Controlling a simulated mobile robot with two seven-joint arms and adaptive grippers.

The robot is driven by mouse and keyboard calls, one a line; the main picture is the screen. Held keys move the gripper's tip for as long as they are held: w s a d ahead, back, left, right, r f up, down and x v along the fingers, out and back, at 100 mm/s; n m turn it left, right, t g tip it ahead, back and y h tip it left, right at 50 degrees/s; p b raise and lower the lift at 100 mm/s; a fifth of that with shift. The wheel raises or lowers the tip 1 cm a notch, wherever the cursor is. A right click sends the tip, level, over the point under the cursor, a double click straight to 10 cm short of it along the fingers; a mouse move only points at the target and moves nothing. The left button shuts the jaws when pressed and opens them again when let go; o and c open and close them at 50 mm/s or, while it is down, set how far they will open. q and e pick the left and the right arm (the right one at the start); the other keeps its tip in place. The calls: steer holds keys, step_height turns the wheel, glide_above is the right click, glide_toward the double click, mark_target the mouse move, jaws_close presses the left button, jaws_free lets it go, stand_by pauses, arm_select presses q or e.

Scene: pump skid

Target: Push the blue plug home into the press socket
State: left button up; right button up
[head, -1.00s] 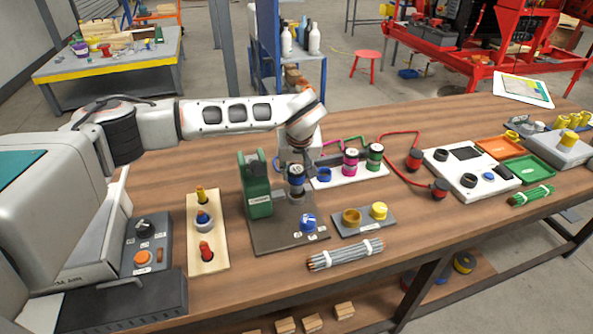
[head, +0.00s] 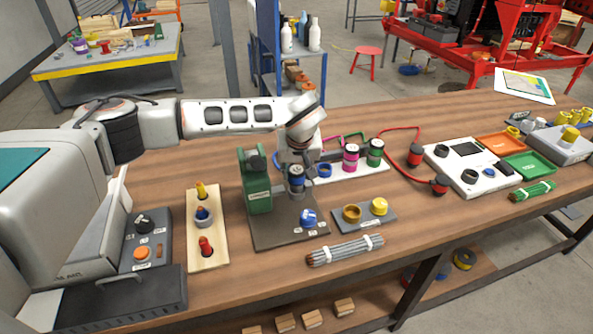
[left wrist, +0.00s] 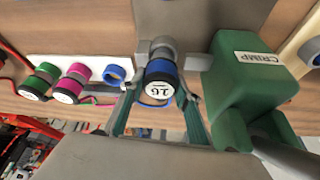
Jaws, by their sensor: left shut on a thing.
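The blue plug (head: 297,178), with a blue band and a dark, white-labelled end, stands upright beside the green press (head: 256,180). My left gripper (head: 294,165) is shut on it from above and behind. In the left wrist view the plug (left wrist: 160,80) shows between the two fingers, with the label "16" on its end. A grey cylindrical part (left wrist: 160,45) of the press socket shows right against the plug's far side. I cannot tell how deep the plug sits. The press (left wrist: 243,85) bears a "CRIMP" label and stands close beside the fingers. My right gripper is not in view.
The dark base plate (head: 262,238) carries a blue knob (head: 308,217) in front of the plug. A white rack (head: 376,169) with a blue ring (head: 325,170), a pink plug (head: 350,157) and a green plug (head: 375,152) stands behind right. A grey tray (head: 362,225) lies to the right.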

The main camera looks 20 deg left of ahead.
arm_select(q)
steer(key=shift+f, duration=0.7)
steer(key=o, duration=1.3)
steer(key=shift+r, duration=0.1)
steer(key=v, duration=1.2)
steer(key=shift+s, duration=0.1)
